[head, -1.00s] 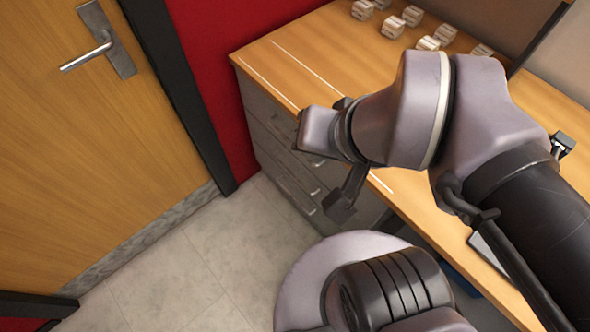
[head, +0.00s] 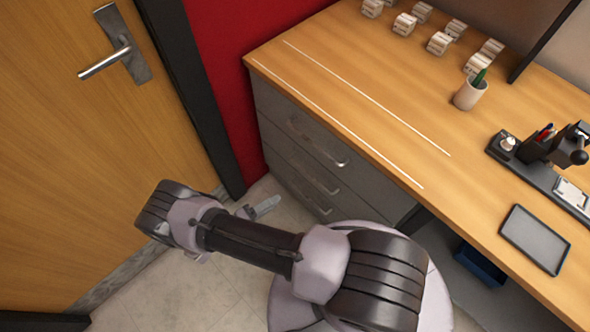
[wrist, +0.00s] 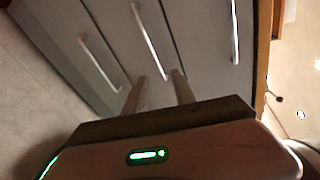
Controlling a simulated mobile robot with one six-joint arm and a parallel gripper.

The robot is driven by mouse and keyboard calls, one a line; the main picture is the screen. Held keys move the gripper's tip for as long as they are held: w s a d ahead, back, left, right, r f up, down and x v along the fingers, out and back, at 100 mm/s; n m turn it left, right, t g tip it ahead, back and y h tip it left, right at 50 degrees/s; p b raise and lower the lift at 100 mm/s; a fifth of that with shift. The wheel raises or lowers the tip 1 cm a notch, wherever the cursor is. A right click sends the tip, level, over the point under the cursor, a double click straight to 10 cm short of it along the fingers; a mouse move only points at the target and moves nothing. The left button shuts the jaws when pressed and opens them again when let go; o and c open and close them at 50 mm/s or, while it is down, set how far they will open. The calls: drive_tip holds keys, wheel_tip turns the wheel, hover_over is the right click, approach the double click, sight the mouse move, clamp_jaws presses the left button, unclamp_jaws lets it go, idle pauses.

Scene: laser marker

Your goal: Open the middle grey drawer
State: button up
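The grey drawer unit (head: 275,105) stands under the left end of the desk, with three drawers stacked. The middle grey drawer (head: 300,172) is shut, with a silver bar handle (head: 315,174). In the wrist view the drawers look turned sideways, and the middle handle (wrist: 149,38) runs down toward my fingers. My gripper (wrist: 160,76) is open and empty there, its two fingers apart and pointing at the drawer front. The handle's near end appears between the fingertips; I cannot tell the distance. In the head view my gripper (head: 262,207) is partly hidden, in front of the drawers.
The top handle (wrist: 235,32) and bottom handle (wrist: 99,63) flank the middle one. A wooden door (head: 70,150) is at left, with a red wall (head: 215,70) beside the unit. The desk top (head: 400,110) holds small blocks, a pen cup (head: 470,93) and a grey tray (head: 535,240).

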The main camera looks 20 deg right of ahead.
drive_tip(key=w+d+f+n+b, duration=0.1)
drive_tip(key=w+d+f, duration=0.1)
drive_tip(key=d, duration=0.6)
drive_tip(key=w+d+f+n+t+b, duration=0.1)
drive_tip(key=w+d+f, duration=0.2)
drive_tip(key=d, duration=0.5)
drive_tip(key=shift+d+f+n+t, duration=0.3)
drive_tip(key=shift+d+f, duration=0.05)
drive_tip(key=shift+f, duration=0.35)
clamp_jaws()
